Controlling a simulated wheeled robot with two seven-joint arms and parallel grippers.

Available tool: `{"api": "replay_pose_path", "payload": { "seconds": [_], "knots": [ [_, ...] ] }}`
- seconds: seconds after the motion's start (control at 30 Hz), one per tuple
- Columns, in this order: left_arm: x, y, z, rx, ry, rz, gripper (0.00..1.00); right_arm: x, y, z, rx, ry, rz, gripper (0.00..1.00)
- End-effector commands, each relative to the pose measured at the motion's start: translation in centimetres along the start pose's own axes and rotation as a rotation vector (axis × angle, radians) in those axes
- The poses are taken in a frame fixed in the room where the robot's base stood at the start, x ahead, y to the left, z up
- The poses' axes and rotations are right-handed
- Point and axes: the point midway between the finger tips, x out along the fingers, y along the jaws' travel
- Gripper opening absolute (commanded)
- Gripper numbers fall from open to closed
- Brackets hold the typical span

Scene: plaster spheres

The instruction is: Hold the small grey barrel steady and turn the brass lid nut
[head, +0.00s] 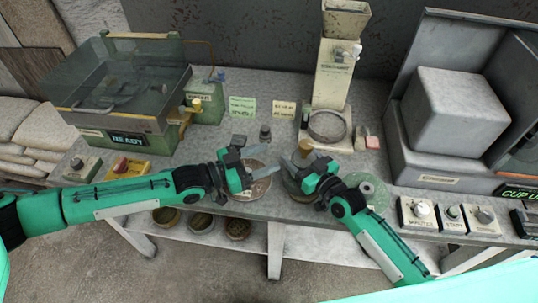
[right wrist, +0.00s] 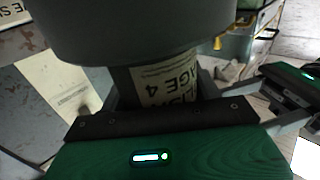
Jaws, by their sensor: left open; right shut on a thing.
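The small grey barrel shows large in the right wrist view (right wrist: 150,30) as a wide grey round body with a narrower labelled part (right wrist: 165,80) below it. My right gripper (head: 298,163) is shut on it, its fingers on either side of the labelled part. In the head view a brass-coloured round piece (head: 305,146), apparently the lid nut, shows at the right gripper's fingertips; the barrel is mostly hidden there. My left gripper (head: 268,160) is open and empty, a little left of the right gripper and apart from the nut.
A round plate (head: 262,188) lies under the left gripper and a green disc (head: 368,190) right of the right one. A small dark piece (head: 265,133) stands behind. A hopper machine (head: 335,75), a READY tank machine (head: 125,90) and a grey cabinet (head: 455,105) surround the worktop.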

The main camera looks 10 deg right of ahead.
Motion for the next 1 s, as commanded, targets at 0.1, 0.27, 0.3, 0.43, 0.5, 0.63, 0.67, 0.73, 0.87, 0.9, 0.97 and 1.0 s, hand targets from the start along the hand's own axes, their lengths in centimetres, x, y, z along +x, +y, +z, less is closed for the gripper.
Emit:
{"api": "replay_pose_path", "payload": {
  "seconds": [0.1, 0.27, 0.3, 0.43, 0.5, 0.63, 0.67, 0.73, 0.87, 0.9, 0.97, 1.0],
  "knots": [
    [0.00, 0.01, -0.01, 0.000, 0.000, 0.000, 0.56, 0.03, 0.02, -0.15, 0.000, 0.003, 0.000, 0.44],
    [0.01, -0.01, -0.01, 0.000, 0.000, 0.000, 0.56, 0.02, 0.02, -0.15, -0.001, 0.003, 0.000, 0.44],
    [0.02, -0.01, -0.01, 0.000, 0.000, 0.000, 0.56, 0.02, 0.02, -0.15, 0.000, 0.003, 0.000, 0.70],
    [0.02, -0.01, -0.01, 0.000, 0.000, 0.000, 0.56, 0.02, 0.02, -0.11, 0.000, 0.002, 0.000, 0.89],
    [0.02, -0.01, -0.01, 0.001, 0.000, 0.000, 0.56, 0.01, 0.01, -0.08, 0.000, 0.002, 0.000, 0.89],
    [0.03, -0.02, 0.00, 0.001, 0.000, 0.000, 0.56, 0.01, 0.00, -0.04, 0.000, 0.001, 0.000, 0.93],
    [0.03, -0.02, 0.00, 0.001, 0.000, 0.000, 0.56, 0.01, 0.01, -0.04, 0.000, 0.001, 0.000, 0.99],
    [0.03, -0.02, 0.00, 0.001, 0.000, 0.000, 0.56, 0.00, 0.00, -0.03, 0.000, 0.001, 0.000, 1.00],
    [0.03, -0.02, 0.00, 0.001, 0.000, 0.000, 0.56, 0.00, 0.00, -0.01, 0.000, 0.000, 0.000, 1.00],
    [0.03, -0.02, 0.00, 0.001, 0.000, 0.000, 0.56, 0.00, 0.00, -0.01, 0.000, 0.000, 0.000, 1.00],
    [0.03, -0.02, 0.00, 0.001, 0.000, 0.000, 0.56, 0.00, 0.00, -0.01, 0.000, 0.000, 0.000, 1.00],
    [0.03, -0.02, 0.00, 0.001, 0.000, 0.000, 0.56, 0.00, 0.00, -0.01, 0.000, 0.000, 0.000, 1.00]
  ]
}}
